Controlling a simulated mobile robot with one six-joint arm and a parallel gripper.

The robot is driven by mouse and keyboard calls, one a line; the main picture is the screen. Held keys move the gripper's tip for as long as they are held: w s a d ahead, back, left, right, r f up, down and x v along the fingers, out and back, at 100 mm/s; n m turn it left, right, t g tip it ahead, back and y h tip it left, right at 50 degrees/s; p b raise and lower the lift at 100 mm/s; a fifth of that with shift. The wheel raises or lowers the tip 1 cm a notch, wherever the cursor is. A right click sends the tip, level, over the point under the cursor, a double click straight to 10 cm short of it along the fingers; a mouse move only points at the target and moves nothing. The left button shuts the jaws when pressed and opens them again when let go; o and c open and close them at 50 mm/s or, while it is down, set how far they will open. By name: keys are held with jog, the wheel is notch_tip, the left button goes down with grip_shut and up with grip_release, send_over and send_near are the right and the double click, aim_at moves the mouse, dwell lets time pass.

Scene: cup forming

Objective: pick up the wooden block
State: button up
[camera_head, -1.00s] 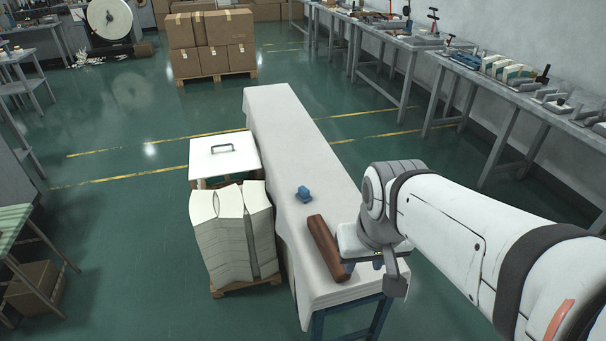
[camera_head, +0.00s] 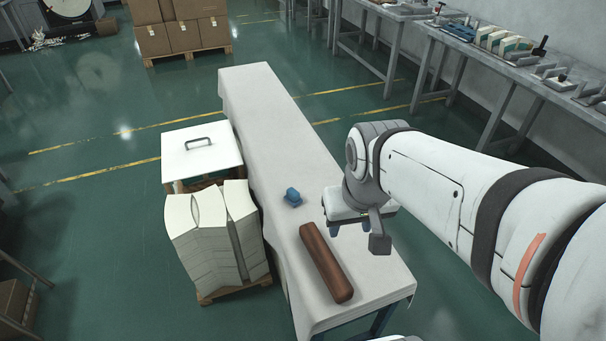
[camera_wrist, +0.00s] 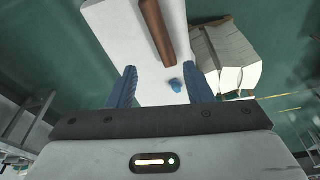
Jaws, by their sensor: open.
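A long brown wooden block (camera_head: 326,262) lies on the white-covered table (camera_head: 262,130), near its front end. It also shows in the wrist view (camera_wrist: 156,30) at the top, beyond my fingertips and cut off by the frame edge. My gripper (camera_head: 350,226) hangs above the table to the right of the block, apart from it. In the wrist view its two blue fingers (camera_wrist: 164,82) are wide apart with nothing held between them.
A small blue object (camera_head: 292,197) lies on the table beyond the block; the wrist view shows it between the fingers' lines (camera_wrist: 175,85). Stacked white sheets (camera_head: 216,240) and a white handled lid (camera_head: 201,150) stand left of the table. The table's far half is clear.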

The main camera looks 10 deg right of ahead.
jog(key=o, duration=0.6)
jog(key=w+f+b, duration=0.3)
jog(key=w+f, duration=0.1)
jog(key=f, duration=0.3)
jog(key=w+f+n+g+b, duration=0.1)
jog(key=w+f+b, duration=0.3)
jog(key=f, duration=0.4)
jog(key=w+f+n+g+b, duration=0.1)
jog(key=w+f+b, duration=0.3)
jog(key=f, duration=0.3)
jog(key=shift+w+d+f, duration=0.25)
jog(key=shift+w+d, duration=0.05)
jog(key=shift+d, duration=0.05)
jog(key=b, duration=0.2)
send_over(325, 255)
jog(key=shift+n+g, duration=0.3)
jog(key=shift+n, duration=0.1)
jog(key=f, duration=0.5)
jog(key=shift+s+d+f, duration=0.15)
jog(key=shift+s+f, duration=0.05)
jog(key=shift+s, duration=0.15)
jog(key=shift+w+a+f+b, duration=0.15)
jog(key=shift+f+b, duration=0.2)
jog(key=shift+f, duration=1.65)
jog(key=shift+w+a+f+b, duration=0.15)
jog(key=shift+f+b, duration=0.2)
jog(key=shift+f, duration=1.6)
